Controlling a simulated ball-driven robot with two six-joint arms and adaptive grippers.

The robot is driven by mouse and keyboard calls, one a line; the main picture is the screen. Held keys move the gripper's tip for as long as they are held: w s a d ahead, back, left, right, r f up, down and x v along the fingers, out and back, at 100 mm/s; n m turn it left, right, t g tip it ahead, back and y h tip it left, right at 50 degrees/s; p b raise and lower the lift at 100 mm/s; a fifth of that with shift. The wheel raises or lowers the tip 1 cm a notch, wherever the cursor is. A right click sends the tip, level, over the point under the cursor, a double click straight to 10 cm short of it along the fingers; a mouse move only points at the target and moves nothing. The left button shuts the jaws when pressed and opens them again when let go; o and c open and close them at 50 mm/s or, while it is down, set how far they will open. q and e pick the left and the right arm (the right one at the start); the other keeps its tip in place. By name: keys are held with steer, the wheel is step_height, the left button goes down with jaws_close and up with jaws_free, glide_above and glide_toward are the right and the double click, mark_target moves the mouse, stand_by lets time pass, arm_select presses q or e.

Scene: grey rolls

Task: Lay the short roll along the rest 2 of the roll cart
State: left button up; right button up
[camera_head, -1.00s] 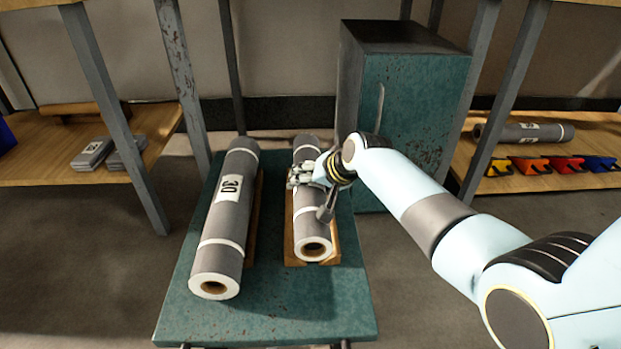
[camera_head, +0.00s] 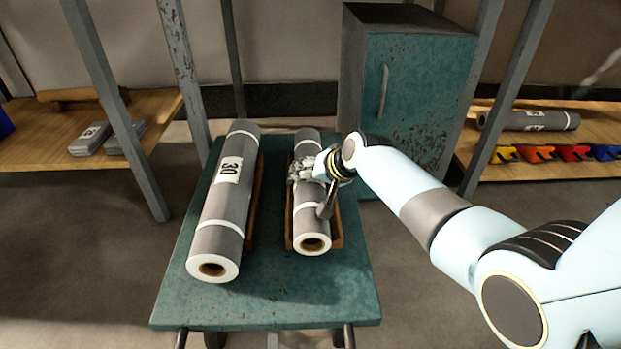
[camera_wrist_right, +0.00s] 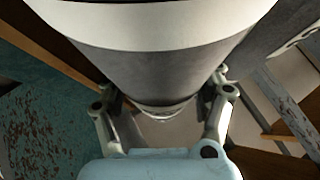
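The short grey roll (camera_head: 309,222) with white bands lies lengthwise over the right wooden rest (camera_head: 337,229) of the green roll cart (camera_head: 270,295). Its hollow near end faces me. It lines up with the rest; whether its underside touches the wood is hidden. My right gripper (camera_head: 306,170) reaches in from the right, around the middle of the short roll. In the right wrist view its fingers (camera_wrist_right: 163,100) stand on both sides of the roll (camera_wrist_right: 160,62) and appear closed against it; the fingertips are partly hidden. My left gripper is not in view.
A longer grey roll (camera_head: 223,215) labelled 30 lies on the cart's left rest (camera_head: 254,205), close beside. A green cabinet (camera_head: 420,90) stands behind to the right. Shelves on both sides hold flat grey packs (camera_head: 95,138), another roll (camera_head: 528,120) and coloured bins (camera_head: 575,153).

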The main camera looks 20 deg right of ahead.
steer(key=o, duration=0.5)
steer(key=shift+s+d+f, duration=0.15)
steer(key=shift+s+f, duration=0.3)
steer(key=shift+f, duration=0.3)
steer(key=shift+c, duration=0.2)
steer(key=shift+s, duration=0.1)
steer(key=w+r+v, duration=0.1)
steer(key=v, duration=1.1)
